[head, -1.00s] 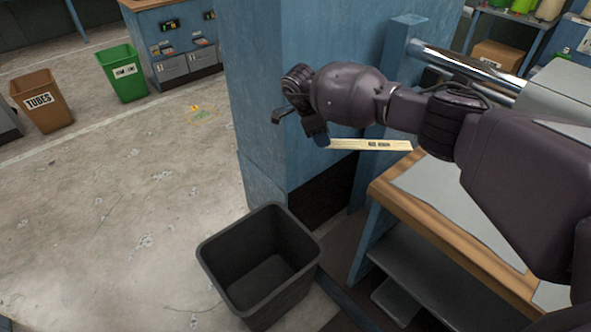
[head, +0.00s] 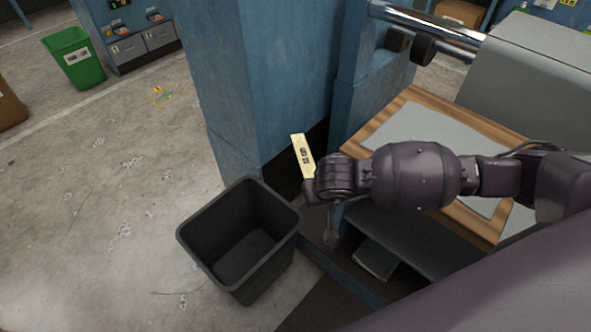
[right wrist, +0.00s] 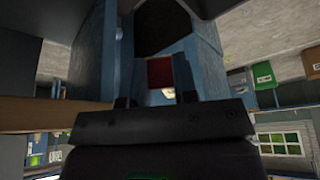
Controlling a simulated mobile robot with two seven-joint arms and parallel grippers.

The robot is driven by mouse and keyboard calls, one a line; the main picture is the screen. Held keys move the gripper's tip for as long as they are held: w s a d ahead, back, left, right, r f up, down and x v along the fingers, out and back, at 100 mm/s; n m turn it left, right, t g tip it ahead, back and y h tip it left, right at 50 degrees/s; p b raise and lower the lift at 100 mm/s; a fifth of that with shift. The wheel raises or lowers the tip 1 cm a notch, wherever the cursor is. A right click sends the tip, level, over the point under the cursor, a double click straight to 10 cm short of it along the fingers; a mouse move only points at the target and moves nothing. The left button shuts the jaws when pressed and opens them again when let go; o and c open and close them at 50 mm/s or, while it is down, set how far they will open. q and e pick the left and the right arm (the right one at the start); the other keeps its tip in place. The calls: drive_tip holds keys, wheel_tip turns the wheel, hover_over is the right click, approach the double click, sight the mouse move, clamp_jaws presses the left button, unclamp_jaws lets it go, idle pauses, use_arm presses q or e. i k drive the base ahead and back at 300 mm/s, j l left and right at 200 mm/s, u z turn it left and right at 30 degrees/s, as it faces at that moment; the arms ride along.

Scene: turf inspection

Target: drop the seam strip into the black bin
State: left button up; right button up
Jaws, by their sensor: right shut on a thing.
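The seam strip (head: 302,155) is a thin, flat, cream-coloured piece with small dark print. My right gripper (head: 310,188) is shut on its lower end, and the strip points up and slightly left in the head view. The black bin (head: 212,262) stands open on the floor and looks empty. My right gripper is just right of the bin's right rim in the head view, apart from it. In the right wrist view the fingers (right wrist: 155,100) show dark, with a small pale patch between them. My left gripper is not in view.
A blue pillar (head: 225,80) rises behind the bin. A wood-edged bench (head: 412,100) with a grey sheet and a lower shelf lies under and beside my right arm. A green bin (head: 75,62) stands far left. The floor left of the black bin is clear.

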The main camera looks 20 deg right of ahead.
sight(256, 263)
drive_tip(key=k, duration=0.45)
drive_tip(key=k+z, duration=0.1)
drive_tip(key=z, duration=0.35)
drive_tip(key=k+z, duration=0.1)
drive_tip(key=z, duration=0.3)
drive_tip(key=j+z, duration=0.15)
drive_tip(key=z, duration=0.2)
drive_tip(key=i+j+z, duration=0.1)
drive_tip(key=z, duration=0.3)
drive_tip(key=j, duration=1.8)
drive_tip(key=i+j, duration=0.15)
drive_tip(key=j, duration=1.6)
